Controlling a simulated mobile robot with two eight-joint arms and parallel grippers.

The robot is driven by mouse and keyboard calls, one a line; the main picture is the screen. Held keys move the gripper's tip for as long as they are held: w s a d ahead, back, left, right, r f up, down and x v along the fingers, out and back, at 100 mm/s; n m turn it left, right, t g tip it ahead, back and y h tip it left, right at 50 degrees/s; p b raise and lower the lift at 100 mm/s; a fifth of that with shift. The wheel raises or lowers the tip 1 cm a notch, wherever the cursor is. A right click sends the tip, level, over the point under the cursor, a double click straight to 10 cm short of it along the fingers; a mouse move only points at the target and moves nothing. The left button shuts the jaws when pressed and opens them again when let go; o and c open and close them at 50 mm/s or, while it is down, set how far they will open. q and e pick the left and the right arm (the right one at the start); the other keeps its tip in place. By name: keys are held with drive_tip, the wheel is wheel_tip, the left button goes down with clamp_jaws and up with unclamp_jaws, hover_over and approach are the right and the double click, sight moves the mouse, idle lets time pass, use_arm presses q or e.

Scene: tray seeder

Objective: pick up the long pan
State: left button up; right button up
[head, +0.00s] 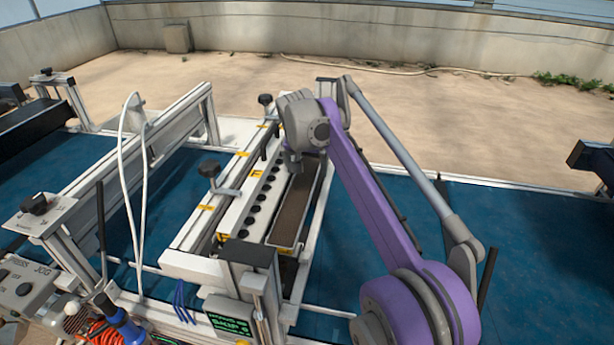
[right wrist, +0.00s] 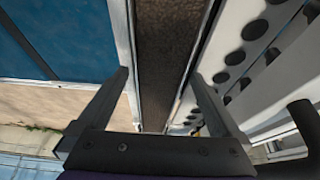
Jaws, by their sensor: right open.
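The long pan (head: 284,244) is a narrow, pale-rimmed trough filled with brown soil, lying lengthwise in the machine frame beside a white strip with a row of dark holes (head: 257,200). My right gripper (head: 293,166) is above the far part of the pan, pointing down. In the right wrist view the open fingers (right wrist: 160,74) stand to either side of the pan (right wrist: 131,50), with nothing held. Whether the fingertips touch its rims cannot be told. The far end of the pan is partly hidden by my right arm. My left gripper is not in view.
Black clamp knobs (head: 209,169) and metal rails stand left of the pan. A dark-topped post (head: 248,253) and a green-lit display (head: 232,318) are at the near end. A white cable (head: 122,190) loops at left. The blue belt (head: 345,215) to the right is clear.

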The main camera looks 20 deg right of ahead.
drive_tip(key=c, duration=1.2)
drive_tip(key=shift+c, duration=0.5)
drive_tip(key=shift+r, duration=0.15)
